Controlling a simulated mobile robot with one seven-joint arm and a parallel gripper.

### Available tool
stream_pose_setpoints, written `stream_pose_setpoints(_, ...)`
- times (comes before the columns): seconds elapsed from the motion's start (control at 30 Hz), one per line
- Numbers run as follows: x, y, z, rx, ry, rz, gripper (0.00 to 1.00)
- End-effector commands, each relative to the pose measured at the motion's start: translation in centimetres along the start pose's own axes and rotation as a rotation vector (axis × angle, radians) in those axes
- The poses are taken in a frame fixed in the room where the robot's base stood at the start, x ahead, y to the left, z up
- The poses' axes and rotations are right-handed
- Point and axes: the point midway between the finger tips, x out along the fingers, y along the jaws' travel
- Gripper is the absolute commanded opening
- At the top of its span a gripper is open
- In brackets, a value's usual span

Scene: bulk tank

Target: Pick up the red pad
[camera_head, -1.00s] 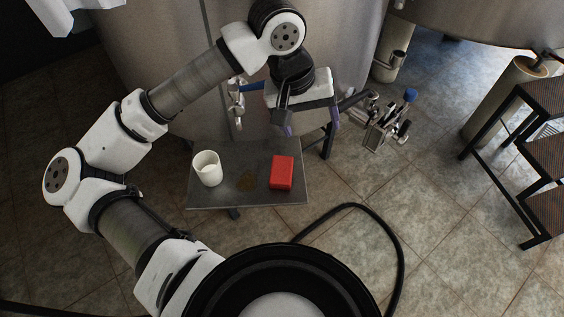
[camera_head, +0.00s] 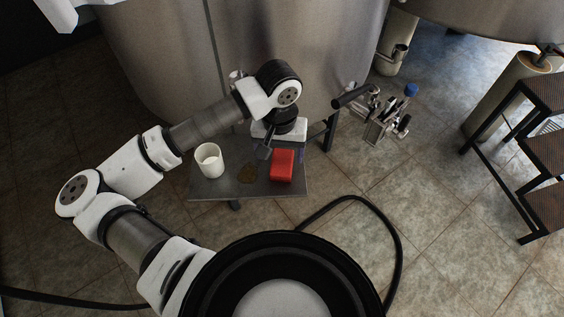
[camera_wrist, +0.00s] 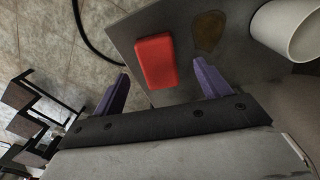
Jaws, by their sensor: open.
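The red pad (camera_head: 283,164) lies on the small grey table (camera_head: 215,188), near its right end. It also shows in the wrist view (camera_wrist: 157,61), as a rounded red block. My gripper (camera_head: 281,152) is just behind the pad in the head view, its tips partly hidden. In the wrist view my gripper's two purple fingers (camera_wrist: 160,85) are spread wide and empty. The pad lies ahead of the gap between them, apart from both fingers.
A white cup (camera_head: 209,161) stands at the table's left, with a brown stain (camera_head: 247,174) between cup and pad. A steel tank (camera_head: 165,60) rises behind. Valve fittings (camera_head: 385,118) stand to the right. A black hose (camera_head: 395,235) and dark steps (camera_head: 530,140) are on the right.

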Motion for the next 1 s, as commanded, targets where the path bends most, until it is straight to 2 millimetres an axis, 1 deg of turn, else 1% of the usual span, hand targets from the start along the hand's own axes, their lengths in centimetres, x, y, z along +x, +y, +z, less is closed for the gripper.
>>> stream_pose_setpoints(0.2,2.3,0.6,0.7,-0.001,-0.004,0.005,0.75)
stream_pose_setpoints(0.33,3.9,0.5,0.6,-0.002,-0.004,0.003,0.75)
stream_pose_setpoints(0.47,4.5,0.5,0.6,-0.002,-0.002,0.002,0.75)
stream_pose_setpoints(0.63,4.5,0.5,0.6,-0.001,-0.002,0.001,0.75)
stream_pose_setpoints(0.67,4.5,0.5,0.6,-0.001,-0.002,0.001,0.74)
stream_pose_setpoints(1.0,4.5,0.5,0.6,-0.001,-0.002,0.001,0.30)
